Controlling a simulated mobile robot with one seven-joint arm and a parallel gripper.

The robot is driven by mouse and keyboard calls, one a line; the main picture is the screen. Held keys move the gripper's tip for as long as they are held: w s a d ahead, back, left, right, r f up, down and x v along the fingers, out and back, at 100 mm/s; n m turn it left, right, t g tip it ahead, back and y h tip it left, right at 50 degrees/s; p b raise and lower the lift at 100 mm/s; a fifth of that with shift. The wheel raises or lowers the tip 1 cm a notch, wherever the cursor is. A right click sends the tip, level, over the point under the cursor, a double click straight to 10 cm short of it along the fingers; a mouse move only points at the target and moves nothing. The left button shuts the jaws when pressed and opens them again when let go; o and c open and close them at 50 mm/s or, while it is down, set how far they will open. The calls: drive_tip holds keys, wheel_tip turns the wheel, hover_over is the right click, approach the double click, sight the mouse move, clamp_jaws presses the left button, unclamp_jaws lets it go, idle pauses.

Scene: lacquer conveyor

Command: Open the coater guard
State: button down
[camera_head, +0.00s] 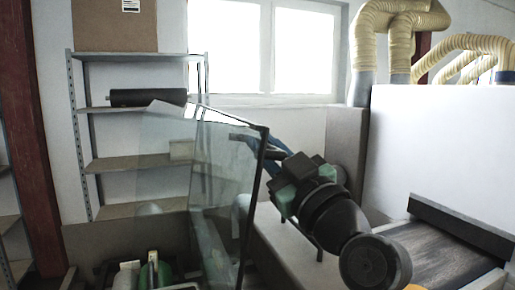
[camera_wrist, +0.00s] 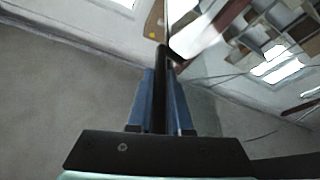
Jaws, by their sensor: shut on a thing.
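The coater guard (camera_head: 222,190) is a clear glass panel with a dark edge frame. In the head view it stands steeply, left of my arm, with its frame corner near the middle of the picture. My gripper (camera_head: 254,141) reaches to the upper part of this frame from the right. In the wrist view the blue fingers of my gripper (camera_wrist: 160,80) are shut on a dark bar (camera_wrist: 162,56) of the guard, one finger on each side. The guard's hinge cannot be made out.
A conveyor belt (camera_head: 440,253) lies at the lower right beside a white housing (camera_head: 440,150). Green and grey machine parts (camera_head: 150,274) sit low behind the glass. A metal shelf (camera_head: 135,162) stands at the back left. In the wrist view, bare floor (camera_wrist: 60,95) shows at the left.

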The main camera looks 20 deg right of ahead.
drive_tip(key=shift+d+f+h, duration=0.3)
drive_tip(key=shift+d+h, duration=0.1)
drive_tip(key=shift+d, duration=0.25)
drive_tip(key=c, duration=1.2)
unclamp_jaws()
drive_tip(key=shift+c, duration=0.2)
drive_tip(key=o, duration=0.4)
drive_tip(key=shift+d, duration=0.3)
drive_tip(key=shift+a, duration=0.3)
drive_tip(key=shift+s, duration=0.1)
drive_tip(key=b+v, duration=0.4)
drive_tip(key=v, duration=0.8)
drive_tip(key=shift+s, duration=0.35)
